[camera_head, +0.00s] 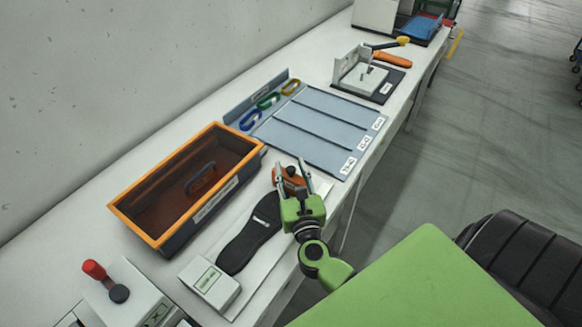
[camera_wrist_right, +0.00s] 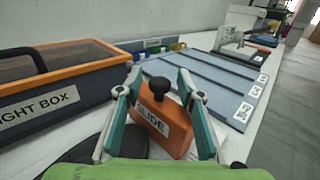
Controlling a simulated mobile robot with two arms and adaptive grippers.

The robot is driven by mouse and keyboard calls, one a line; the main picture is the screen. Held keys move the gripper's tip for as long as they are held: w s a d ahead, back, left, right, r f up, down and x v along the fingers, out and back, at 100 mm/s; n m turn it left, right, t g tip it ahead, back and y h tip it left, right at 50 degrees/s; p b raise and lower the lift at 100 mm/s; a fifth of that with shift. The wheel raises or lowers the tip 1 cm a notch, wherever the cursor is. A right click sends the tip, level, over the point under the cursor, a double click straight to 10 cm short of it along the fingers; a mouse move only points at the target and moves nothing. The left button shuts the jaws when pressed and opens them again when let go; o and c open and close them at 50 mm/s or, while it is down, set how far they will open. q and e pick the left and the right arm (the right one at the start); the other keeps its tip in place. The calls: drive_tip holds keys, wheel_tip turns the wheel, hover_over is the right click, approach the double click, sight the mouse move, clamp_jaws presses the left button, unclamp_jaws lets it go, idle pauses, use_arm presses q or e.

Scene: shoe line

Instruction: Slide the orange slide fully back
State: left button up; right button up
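The orange slide (camera_head: 290,183) has a black knob on top and sits at the far end of the black shoe sole (camera_head: 248,235). In the right wrist view the slide (camera_wrist_right: 163,128) shows its "SLIDE" label, with the knob (camera_wrist_right: 158,88) above it. My right gripper (camera_head: 291,168) is open over the slide. In the wrist view its two fingers (camera_wrist_right: 159,73) stand on either side of the slide and knob, with gaps visible beside the knob. Whether either finger touches the slide's sides I cannot tell. My left gripper is not in view.
An orange-rimmed box (camera_head: 120,212) with a black handle stands left of the slide. A white labelled block (camera_head: 209,285) is at the sole's near end. A grey panel (camera_head: 318,122) lies beyond the slide. A red-knobbed device (camera_head: 94,270) stands at lower left.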

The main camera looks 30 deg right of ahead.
drive_tip(key=shift+c, duration=1.1)
clamp_jaws()
drive_tip(key=d, duration=0.2)
drive_tip(key=w+d, duration=0.1)
drive_tip(key=d, duration=0.1)
drive_tip(key=w+d, duration=0.1)
drive_tip(key=d, duration=0.1)
drive_tip(key=shift+w+d, duration=0.1)
drive_tip(key=shift+w, duration=0.15)
drive_tip(key=shift+d, duration=0.2)
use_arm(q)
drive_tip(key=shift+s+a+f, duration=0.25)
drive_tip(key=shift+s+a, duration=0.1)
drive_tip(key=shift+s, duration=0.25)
use_arm(e)
drive_tip(key=shift+r, duration=0.15)
drive_tip(key=shift+o, duration=0.9)
unclamp_jaws()
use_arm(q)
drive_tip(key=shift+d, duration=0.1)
use_arm(e)
drive_tip(key=shift+o, duration=0.2)
drive_tip(key=shift+w+d, duration=0.1)
drive_tip(key=shift+w, duration=0.05)
